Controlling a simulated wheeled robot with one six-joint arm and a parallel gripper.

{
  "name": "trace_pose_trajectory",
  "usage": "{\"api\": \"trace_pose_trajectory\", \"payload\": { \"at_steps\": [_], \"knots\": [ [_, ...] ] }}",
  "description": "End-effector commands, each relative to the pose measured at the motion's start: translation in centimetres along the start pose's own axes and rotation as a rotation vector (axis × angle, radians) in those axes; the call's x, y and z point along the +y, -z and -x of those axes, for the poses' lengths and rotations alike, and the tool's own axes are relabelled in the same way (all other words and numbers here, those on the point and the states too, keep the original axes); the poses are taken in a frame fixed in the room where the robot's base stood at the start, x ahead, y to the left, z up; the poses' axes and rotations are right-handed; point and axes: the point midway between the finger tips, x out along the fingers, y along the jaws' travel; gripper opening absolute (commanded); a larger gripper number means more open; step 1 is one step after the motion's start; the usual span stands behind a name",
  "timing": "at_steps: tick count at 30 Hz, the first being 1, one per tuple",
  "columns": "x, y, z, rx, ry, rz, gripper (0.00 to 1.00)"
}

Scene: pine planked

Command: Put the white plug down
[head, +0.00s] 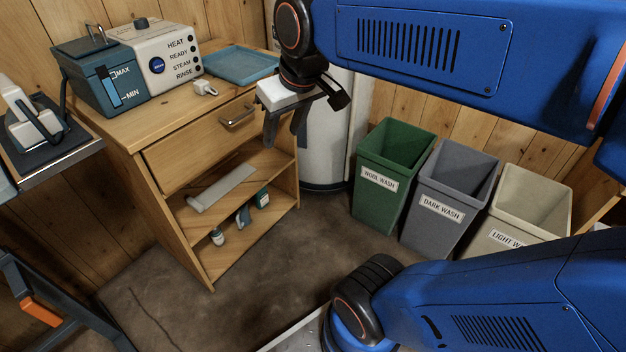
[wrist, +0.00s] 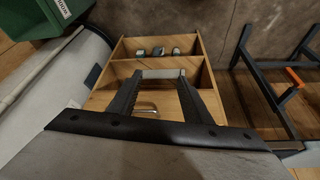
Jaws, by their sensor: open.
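The white plug (head: 205,88) lies on the wooden cabinet top (head: 185,112), beside the white steam unit (head: 165,62) and in front of the blue tray. I cannot make it out in the wrist view. My gripper (head: 285,128) hangs in front of the cabinet's right part, to the right of the plug and apart from it. In the wrist view my gripper (wrist: 158,92) shows two dark fingers spread apart with nothing held between them. The drawer handle (wrist: 145,107) and shelves show beyond them.
A blue tray (head: 240,65) and a blue tank (head: 105,82) stand on the cabinet. The drawer handle (head: 238,117) sticks out near my fingers. A white cylinder (head: 325,160) stands right of the cabinet, then green (head: 385,190), grey (head: 445,205) and cream bins (head: 525,205).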

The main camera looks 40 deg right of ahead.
Motion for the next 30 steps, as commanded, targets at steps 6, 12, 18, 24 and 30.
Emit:
{"api": "trace_pose_trajectory", "payload": {
  "at_steps": [6, 12, 18, 24, 30],
  "knots": [
    [0.2, -8.0, -2.3, 0.007, -0.019, -0.049, 0.45],
    [0.2, -11.3, -3.6, 0.01, -0.028, -0.07, 0.45],
    [0.2, -11.7, -3.8, 0.009, -0.029, -0.074, 0.45],
    [0.2, -11.7, -3.8, 0.009, -0.029, -0.073, 0.45],
    [0.2, -11.7, -3.8, 0.009, -0.029, -0.073, 0.45]
  ]
}}
